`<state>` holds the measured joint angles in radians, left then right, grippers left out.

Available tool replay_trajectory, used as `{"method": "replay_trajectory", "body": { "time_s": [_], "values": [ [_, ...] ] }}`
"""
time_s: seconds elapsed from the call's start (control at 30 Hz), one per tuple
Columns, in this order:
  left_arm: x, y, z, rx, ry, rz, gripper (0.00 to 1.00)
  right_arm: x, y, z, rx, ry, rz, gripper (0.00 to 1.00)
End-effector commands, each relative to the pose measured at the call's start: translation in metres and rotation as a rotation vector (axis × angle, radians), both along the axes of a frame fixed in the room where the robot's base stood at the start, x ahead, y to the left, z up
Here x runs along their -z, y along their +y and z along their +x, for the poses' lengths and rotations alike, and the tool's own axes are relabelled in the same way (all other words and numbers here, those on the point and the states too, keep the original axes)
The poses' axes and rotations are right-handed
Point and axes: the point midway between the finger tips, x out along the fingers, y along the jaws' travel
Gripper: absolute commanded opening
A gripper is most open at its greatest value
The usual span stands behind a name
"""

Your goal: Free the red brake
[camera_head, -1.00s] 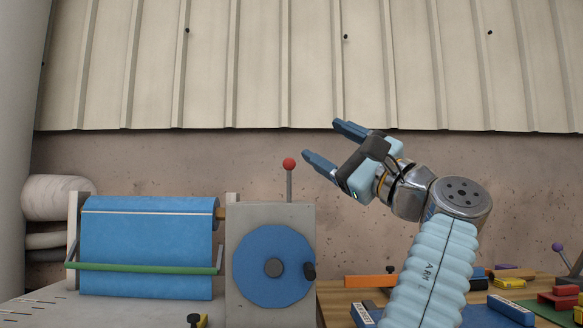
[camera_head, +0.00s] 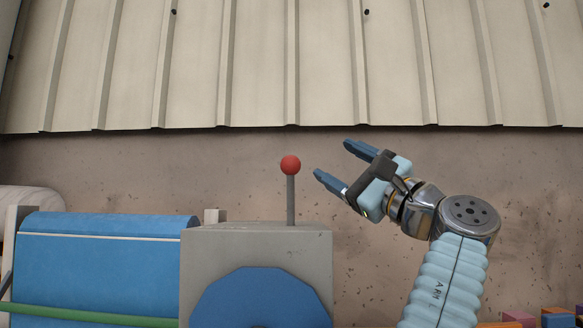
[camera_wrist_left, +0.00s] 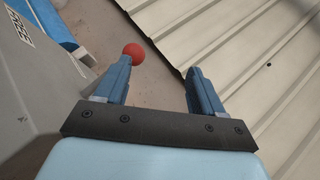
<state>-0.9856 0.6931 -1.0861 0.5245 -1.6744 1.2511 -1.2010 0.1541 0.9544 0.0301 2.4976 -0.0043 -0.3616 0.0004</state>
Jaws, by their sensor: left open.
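The red brake is a red ball knob (camera_head: 290,165) on an upright thin grey rod. The rod rises from the top of a grey housing (camera_head: 228,252) with a blue disc (camera_head: 262,300) on its front. My left gripper (camera_head: 333,158) is open and empty, just right of the knob, with its fingers pointing left towards it. In the left wrist view the red knob (camera_wrist_left: 134,50) shows beyond the tip of the left-hand finger, not between the fingers (camera_wrist_left: 159,65). No contact can be made out. My right gripper is not in view.
A blue roll of sheet (camera_head: 95,265) with a green bar (camera_head: 90,315) stands left of the housing. Coloured blocks (camera_head: 557,317) lie at the lower right. A brown wall and ribbed pale cladding (camera_head: 330,60) stand behind. Space above the knob is clear.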

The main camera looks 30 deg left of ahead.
Motion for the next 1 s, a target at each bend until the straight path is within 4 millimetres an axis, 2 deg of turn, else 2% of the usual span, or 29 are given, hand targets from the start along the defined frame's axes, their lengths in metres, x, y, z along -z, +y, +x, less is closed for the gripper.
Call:
{"method": "replay_trajectory", "body": {
  "time_s": [0.3,0.43,0.5,0.7,1.0],
  "values": [
    [-0.001,0.075,0.016,-0.004,0.0,-0.002,0.69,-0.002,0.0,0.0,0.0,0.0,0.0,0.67],
    [-0.001,0.101,0.022,-0.004,-0.001,-0.002,0.69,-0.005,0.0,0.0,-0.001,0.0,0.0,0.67],
    [-0.01,0.11,0.024,-0.002,-0.001,-0.002,0.69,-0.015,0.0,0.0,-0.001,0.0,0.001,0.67],
    [-0.016,0.125,0.028,0.0,-0.001,-0.001,0.69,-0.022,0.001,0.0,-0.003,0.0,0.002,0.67],
    [-0.015,0.126,0.028,0.0,-0.001,-0.001,0.69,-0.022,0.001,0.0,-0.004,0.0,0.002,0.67]
  ]
}}
